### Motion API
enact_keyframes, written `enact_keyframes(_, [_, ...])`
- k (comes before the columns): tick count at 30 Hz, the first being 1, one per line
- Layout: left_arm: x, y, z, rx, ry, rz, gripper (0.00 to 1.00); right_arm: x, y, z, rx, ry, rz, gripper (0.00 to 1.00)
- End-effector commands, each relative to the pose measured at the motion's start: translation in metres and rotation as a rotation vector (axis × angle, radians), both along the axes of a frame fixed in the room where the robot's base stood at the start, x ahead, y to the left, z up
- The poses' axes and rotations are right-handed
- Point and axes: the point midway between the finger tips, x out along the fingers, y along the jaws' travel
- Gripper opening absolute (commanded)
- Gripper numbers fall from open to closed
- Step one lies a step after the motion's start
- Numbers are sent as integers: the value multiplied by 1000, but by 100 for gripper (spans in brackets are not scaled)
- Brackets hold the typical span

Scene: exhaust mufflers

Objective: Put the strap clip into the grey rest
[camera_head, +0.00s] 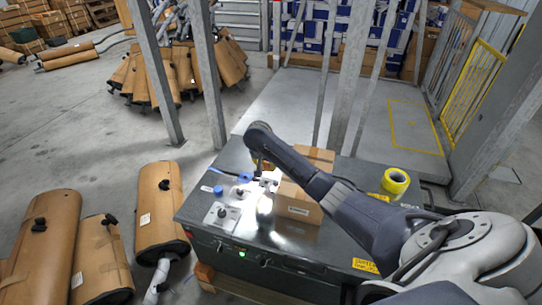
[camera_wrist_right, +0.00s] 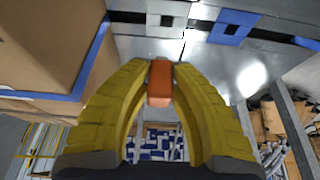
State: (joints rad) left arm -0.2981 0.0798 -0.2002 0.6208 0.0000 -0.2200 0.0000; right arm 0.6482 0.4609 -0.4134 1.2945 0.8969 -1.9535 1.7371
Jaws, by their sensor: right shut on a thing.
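My right gripper (camera_wrist_right: 160,82) has yellow fingers and is shut on a small orange block, which I take to be the strap clip (camera_wrist_right: 159,86), in the right wrist view. In the head view, my right arm reaches over the grey work table (camera_head: 290,240), and its gripper (camera_head: 262,165) is small and mostly hidden by the arm. The clip cannot be made out there. The right wrist view shows a pale grey surface with dark and light blocks beyond the clip; I cannot tell which part is the grey rest. My left gripper is not in view.
A cardboard box (camera_head: 299,200) stands close beside the right gripper and fills the left of the wrist view. Blue pieces (camera_head: 245,177), a plate with a dark knob (camera_head: 221,215) and yellow tape (camera_head: 396,181) lie on the table.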

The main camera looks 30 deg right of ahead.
Motion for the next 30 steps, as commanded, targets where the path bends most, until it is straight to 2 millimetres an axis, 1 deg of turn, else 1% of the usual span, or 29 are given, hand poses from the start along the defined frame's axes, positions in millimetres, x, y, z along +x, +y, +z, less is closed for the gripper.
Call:
enact_keyframes(1, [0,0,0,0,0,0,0,-2,3,-3,1,1,3,0])
enact_keyframes(5, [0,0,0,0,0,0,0,-3,7,-7,0,-2,7,0])
enact_keyframes(20, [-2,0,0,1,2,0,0,-3,7,-10,-1,-1,8,0])
enact_keyframes(26, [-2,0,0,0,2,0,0,-3,7,-22,-1,1,7,0])
enact_keyframes(30, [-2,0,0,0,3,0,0,-4,7,-33,-1,2,8,0])
